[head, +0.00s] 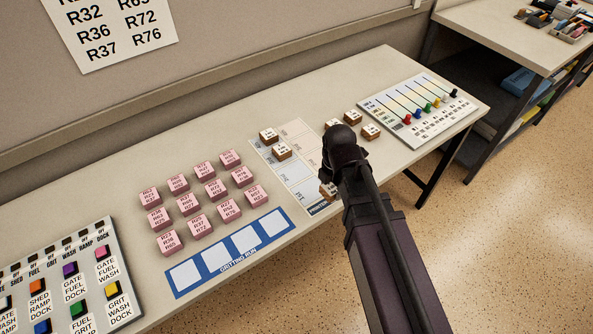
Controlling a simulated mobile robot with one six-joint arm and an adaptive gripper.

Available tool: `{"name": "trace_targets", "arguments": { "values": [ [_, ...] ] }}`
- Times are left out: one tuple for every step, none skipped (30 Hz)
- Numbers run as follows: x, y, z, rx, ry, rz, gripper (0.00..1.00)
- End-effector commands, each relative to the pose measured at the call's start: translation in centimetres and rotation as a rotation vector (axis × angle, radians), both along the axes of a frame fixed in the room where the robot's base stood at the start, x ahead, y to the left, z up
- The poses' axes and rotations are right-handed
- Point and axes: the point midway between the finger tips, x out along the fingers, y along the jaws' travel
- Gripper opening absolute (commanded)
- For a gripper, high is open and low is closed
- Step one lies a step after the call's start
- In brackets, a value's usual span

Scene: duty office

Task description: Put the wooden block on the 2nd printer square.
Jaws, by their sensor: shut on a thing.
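My gripper (328,180) hangs below my dark wrist, mostly hidden by my arm. It is shut on a wooden block (326,191), of which only a brown and white edge shows left of the arm. I cannot tell if that block touches the sheet below. The pale printed sheet (290,172) with a column of squares lies mid-table, its right side covered by my arm. Wooden blocks with white labelled tops stand at its far left, one (268,135) behind another (282,151). More wooden blocks (370,132) stand to the right, one partly behind my wrist.
Several pink labelled blocks (212,188) stand in rows left of the sheet. A blue gritting-run strip (228,253) with white squares lies in front of them. A board with coloured buttons (75,285) is at left, a slider board (418,110) at right. Bare tabletop lies behind the blocks.

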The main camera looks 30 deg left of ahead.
Motion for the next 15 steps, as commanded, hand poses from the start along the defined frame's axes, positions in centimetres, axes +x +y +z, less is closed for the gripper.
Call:
{"name": "trace_targets", "arguments": {
  "values": [
    [-1.2, 0.6, 0.0, 0.0, 0.0, 0.004, 0.23],
    [-1.7, 0.9, 0.0, 0.0, 0.0, 0.003, 0.23],
    [-2.3, 1.2, 0.0, 0.0, 0.0, 0.001, 0.23],
    [-2.8, 1.5, 0.0, 0.0, 0.0, 0.002, 0.23],
    [-3.2, 1.8, 0.1, 0.0, 0.0, 0.0, 0.23],
    [-3.8, 2.0, 0.1, 0.0, 0.0, -0.001, 0.23],
    [-4.2, 2.3, 0.1, 0.0, 0.0, 0.0, 0.23],
    [-4.5, 2.4, 0.1, 0.0, 0.0, -0.001, 0.23],
    [-4.9, 2.6, 0.1, 0.0, 0.0, -0.003, 0.23],
    [-5.2, 2.8, 0.1, 0.0, 0.0, -0.003, 0.23],
    [-5.4, 2.9, 0.1, 0.0, 0.0, -0.003, 0.23],
    [-5.7, 3.0, 0.1, 0.0, 0.0, -0.004, 0.23],
    [-5.8, 3.1, 0.1, 0.0, 0.0, -0.004, 0.23],
    [-5.9, 3.2, 0.1, 0.0, 0.0, -0.005, 0.23],
    [-6.0, 3.2, 0.1, 0.0, 0.0, -0.006, 0.23]
  ]
}}
